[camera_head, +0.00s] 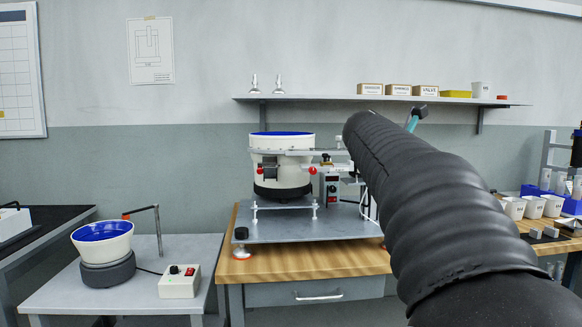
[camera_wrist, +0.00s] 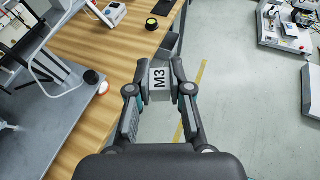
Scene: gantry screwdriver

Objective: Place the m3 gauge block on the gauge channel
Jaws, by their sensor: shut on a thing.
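In the wrist view, the M3 gauge block (camera_wrist: 160,80) is a small light-grey block with black "M3" lettering. My gripper (camera_wrist: 160,88) is shut on it, one fingertip on each side. The block is held over the right edge of the wooden bench, with grey floor below. I cannot make out the gauge channel for certain in either view.
The bowl feeder (camera_head: 283,160) stands on a grey plate on the wooden bench (camera_head: 300,262). A shelf (camera_head: 350,99) with small boxes runs above. A blue-lined bowl (camera_head: 102,236) and control box (camera_head: 180,281) stand on the left table. White cups (camera_head: 533,206) stand far right.

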